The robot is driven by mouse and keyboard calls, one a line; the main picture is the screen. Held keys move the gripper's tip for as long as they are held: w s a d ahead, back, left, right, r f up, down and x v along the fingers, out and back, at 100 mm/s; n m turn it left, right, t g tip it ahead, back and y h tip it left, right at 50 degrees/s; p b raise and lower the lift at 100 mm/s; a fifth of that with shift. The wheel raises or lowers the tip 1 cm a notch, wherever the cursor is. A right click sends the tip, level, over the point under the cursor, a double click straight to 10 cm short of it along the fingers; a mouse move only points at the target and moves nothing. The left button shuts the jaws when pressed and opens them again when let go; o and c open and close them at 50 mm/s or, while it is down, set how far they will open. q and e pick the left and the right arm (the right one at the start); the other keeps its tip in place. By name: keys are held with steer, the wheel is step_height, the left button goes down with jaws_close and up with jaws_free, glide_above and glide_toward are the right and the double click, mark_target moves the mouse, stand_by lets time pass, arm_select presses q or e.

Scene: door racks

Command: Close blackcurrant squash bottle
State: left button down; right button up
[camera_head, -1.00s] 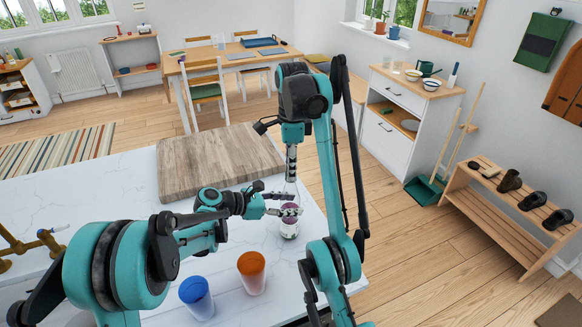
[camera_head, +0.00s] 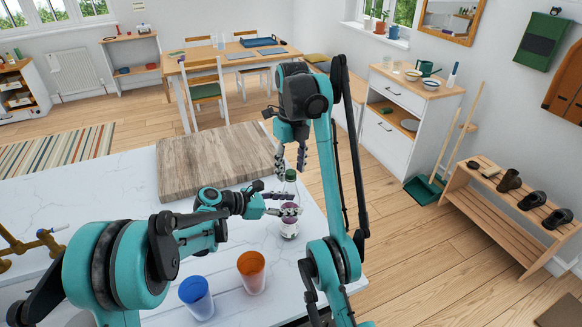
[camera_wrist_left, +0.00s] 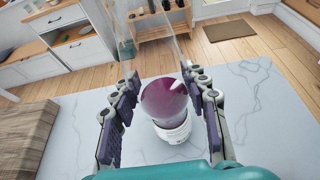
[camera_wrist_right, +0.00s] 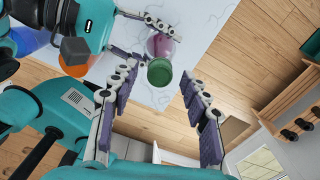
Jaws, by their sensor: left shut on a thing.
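The blackcurrant squash bottle (camera_head: 289,228) stands upright near the counter's right edge, with purple squash and a white label. It also shows in the left wrist view (camera_wrist_left: 166,104). A green cap (camera_head: 291,175) sits on its top, and the right wrist view shows the cap (camera_wrist_right: 160,72) from above. I cannot tell how tightly it sits. My left gripper (camera_head: 288,203) is shut on the bottle's body, coming from the left. My right gripper (camera_head: 291,163) is open and empty just above the cap, fingers pointing down on either side.
A wooden board (camera_head: 215,160) lies on the white marble counter (camera_head: 100,205) behind my left arm. An orange cup (camera_head: 252,272) and a blue cup (camera_head: 197,297) stand at the counter's front. A brass tap (camera_head: 25,245) is at the left.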

steer(key=shift+r, duration=2.2)
steer(key=shift+c, duration=0.2)
